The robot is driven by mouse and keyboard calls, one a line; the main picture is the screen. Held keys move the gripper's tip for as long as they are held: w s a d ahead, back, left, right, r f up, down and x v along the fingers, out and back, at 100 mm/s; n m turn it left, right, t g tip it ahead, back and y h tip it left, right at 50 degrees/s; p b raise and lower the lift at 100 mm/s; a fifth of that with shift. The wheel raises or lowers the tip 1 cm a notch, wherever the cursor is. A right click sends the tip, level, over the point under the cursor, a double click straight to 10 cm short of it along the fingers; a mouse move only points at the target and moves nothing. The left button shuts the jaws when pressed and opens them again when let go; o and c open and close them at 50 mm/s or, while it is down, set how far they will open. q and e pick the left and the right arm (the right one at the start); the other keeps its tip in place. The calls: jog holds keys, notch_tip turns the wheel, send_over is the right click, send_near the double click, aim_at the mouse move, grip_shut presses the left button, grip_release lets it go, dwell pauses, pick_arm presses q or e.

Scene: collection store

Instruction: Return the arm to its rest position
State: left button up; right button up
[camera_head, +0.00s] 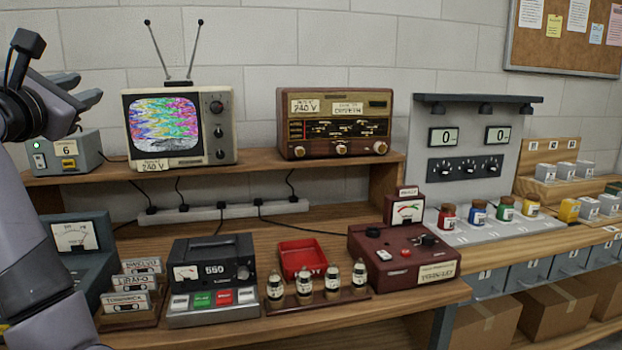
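My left arm rises along the left edge of the head view. Its gripper (88,88) is raised at the upper left, in front of the wall and above the small grey box marked 6 (75,155). Its dark fingers point right and appear clear of everything. Nothing shows between them, but the angle does not show whether they are parted. My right arm and gripper are not in view.
A television (180,125) with antennas and a wooden radio (335,123) stand on the upper shelf. Below are a cassette rack (130,290), a 660 device (213,270), a red tray (302,258), several tubes (304,285) and a maroon tester (400,260).

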pick_arm(q)
jog(key=s+d+f+m+g, duration=0.2)
jog(key=f+m, duration=0.6)
jog(key=f, duration=1.2)
jog(key=s+d+f+m+g, duration=0.1)
jog(key=d+f+m+g, duration=0.2)
jog(key=f+m, duration=1.1)
jog(key=s+d+f+m+g+h, duration=0.1)
jog(key=s+d+f+m, duration=0.2)
jog(key=s+f, duration=0.6)
jog(key=s+d+f+m+g+h, duration=0.1)
jog(key=s+d+f+m, duration=0.2)
jog(key=s+f, duration=0.6)
jog(key=s+d+f+m+g, duration=0.2)
jog(key=s+d+f, duration=0.3)
jog(key=s+f, duration=0.5)
notch_tip(320, 180, down, 2)
jog(key=shift+f+m+h, duration=0.25)
jog(key=shift+m+h, duration=0.15)
jog(key=shift+o, duration=0.3)
jog(key=shift+a, duration=0.1)
